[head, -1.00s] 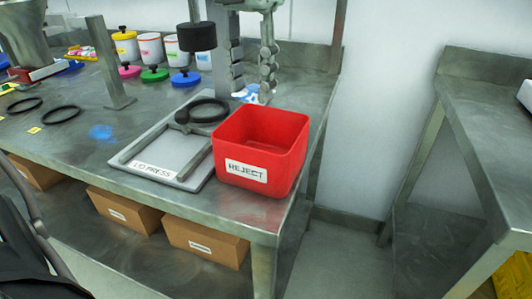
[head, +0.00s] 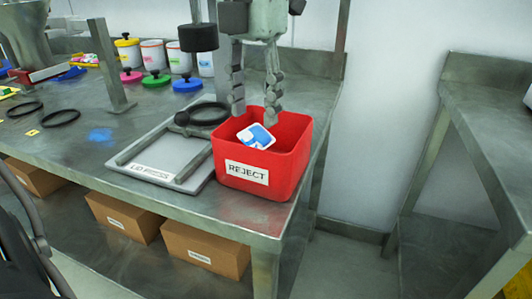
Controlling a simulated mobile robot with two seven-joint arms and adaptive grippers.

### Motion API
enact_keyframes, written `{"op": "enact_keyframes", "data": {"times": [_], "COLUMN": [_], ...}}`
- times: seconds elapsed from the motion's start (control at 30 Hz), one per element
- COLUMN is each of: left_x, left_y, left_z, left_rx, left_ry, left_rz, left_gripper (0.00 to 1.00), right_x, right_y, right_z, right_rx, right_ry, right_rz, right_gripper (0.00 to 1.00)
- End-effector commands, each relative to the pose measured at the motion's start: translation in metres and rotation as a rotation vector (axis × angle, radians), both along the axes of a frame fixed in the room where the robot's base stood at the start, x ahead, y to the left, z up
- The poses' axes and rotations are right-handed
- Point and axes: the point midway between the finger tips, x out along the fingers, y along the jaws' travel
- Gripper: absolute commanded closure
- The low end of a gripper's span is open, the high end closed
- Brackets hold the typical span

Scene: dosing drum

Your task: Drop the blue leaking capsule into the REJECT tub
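The red REJECT tub (head: 247,174) stands at the front right corner of the steel bench. A white and blue packet-like piece, which looks like the capsule (head: 257,137), shows tilted within the tub's opening. I cannot tell whether it rests on the tub's floor or is still falling. My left gripper (head: 255,112) points down over the back of the tub. Its two fingers are apart with nothing between them, and the capsule is below and apart from them. My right gripper is not in view.
A press plate with a frame (head: 166,158) lies left of the tub, a black ring (head: 210,112) behind it. A post (head: 110,65) rises at left. A second bench (head: 480,110) stands right, across a gap.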

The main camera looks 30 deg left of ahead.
Motion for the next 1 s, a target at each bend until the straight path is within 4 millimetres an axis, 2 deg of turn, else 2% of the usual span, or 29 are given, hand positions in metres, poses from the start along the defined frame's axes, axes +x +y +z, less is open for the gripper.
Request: {"op": "enact_keyframes", "data": {"times": [0.1, 0.47, 0.57, 0.8, 1.0], "left_x": [0.000, 0.000, 0.001, 0.001, 0.001], "left_y": [0.000, 0.000, 0.000, 0.000, 0.000], "left_z": [0.000, 0.006, 0.021, 0.072, 0.106], "left_rx": [0.000, 0.001, 0.002, 0.002, 0.001], "left_ry": [0.000, -0.001, -0.005, -0.004, -0.003], "left_rz": [0.000, 0.001, 0.002, 0.001, 0.001], "left_gripper": [0.41, 0.41, 0.41, 0.41, 0.41], "right_x": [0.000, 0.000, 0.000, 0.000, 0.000], "right_y": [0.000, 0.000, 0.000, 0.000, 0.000], "right_z": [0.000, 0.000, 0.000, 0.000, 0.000], "right_rx": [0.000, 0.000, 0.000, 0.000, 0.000], "right_ry": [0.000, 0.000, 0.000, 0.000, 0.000], "right_rz": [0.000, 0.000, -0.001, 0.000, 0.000], "right_gripper": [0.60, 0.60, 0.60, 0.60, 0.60]}}
